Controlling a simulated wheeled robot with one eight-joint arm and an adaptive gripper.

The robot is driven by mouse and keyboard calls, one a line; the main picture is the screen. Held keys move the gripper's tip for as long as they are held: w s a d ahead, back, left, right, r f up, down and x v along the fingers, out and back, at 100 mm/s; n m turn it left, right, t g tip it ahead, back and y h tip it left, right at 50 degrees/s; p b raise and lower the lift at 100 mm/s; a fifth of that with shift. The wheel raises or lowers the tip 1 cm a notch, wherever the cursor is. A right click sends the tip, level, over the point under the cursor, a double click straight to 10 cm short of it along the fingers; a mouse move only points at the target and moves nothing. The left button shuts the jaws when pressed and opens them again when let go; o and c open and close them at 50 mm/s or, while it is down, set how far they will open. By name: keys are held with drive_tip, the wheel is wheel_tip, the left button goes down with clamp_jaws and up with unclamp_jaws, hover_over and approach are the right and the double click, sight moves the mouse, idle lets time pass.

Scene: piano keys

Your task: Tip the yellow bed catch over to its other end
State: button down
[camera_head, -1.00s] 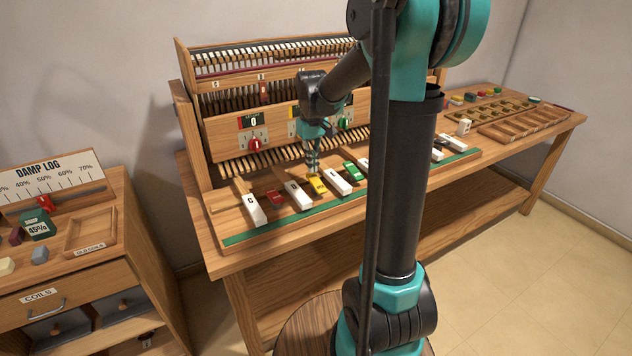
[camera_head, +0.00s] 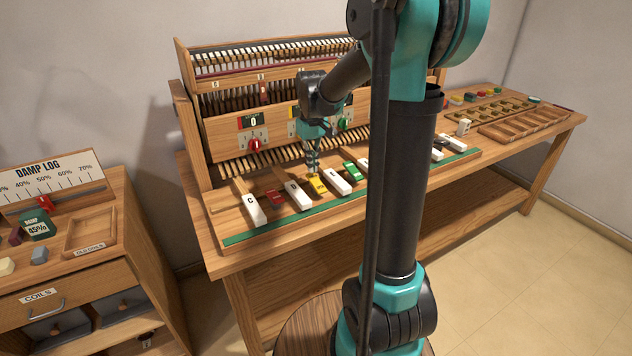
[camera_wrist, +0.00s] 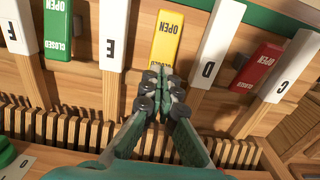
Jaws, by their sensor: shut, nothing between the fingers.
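The yellow bed catch (camera_head: 318,184) is a small block in the key row, between the white D and E keys. In the wrist view the yellow catch (camera_wrist: 168,32) shows "OPEN" on its end away from my gripper. Its nearer end is partly hidden by the fingers. My gripper (camera_head: 313,166) is shut and empty, over the catch's end nearer the piano's upright panel. In the wrist view my gripper (camera_wrist: 160,76) has its fingertips together at that near end. I cannot tell whether they touch it or which way the catch tilts.
The white D key (camera_wrist: 213,40) and E key (camera_wrist: 112,35) stand close on either side. Beyond are a red catch (camera_wrist: 257,66) and a green catch (camera_wrist: 57,28). A row of wooden strips (camera_wrist: 72,130) lies behind the keys.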

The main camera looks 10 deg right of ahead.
sight(313, 176)
drive_tip(key=shift+f, duration=1.2)
idle(1.0)
drive_tip(key=shift+r, duration=3.5)
drive_tip(key=s+d+f+m+t, duration=0.1)
drive_tip(key=s+d+f+t, duration=0.1)
drive_tip(key=s+f, duration=0.5)
drive_tip(key=s+d+f+m+t, duration=0.2)
drive_tip(key=s+f, duration=0.5)
drive_tip(key=s, duration=0.8)
drive_tip(key=shift+f+m, duration=0.3)
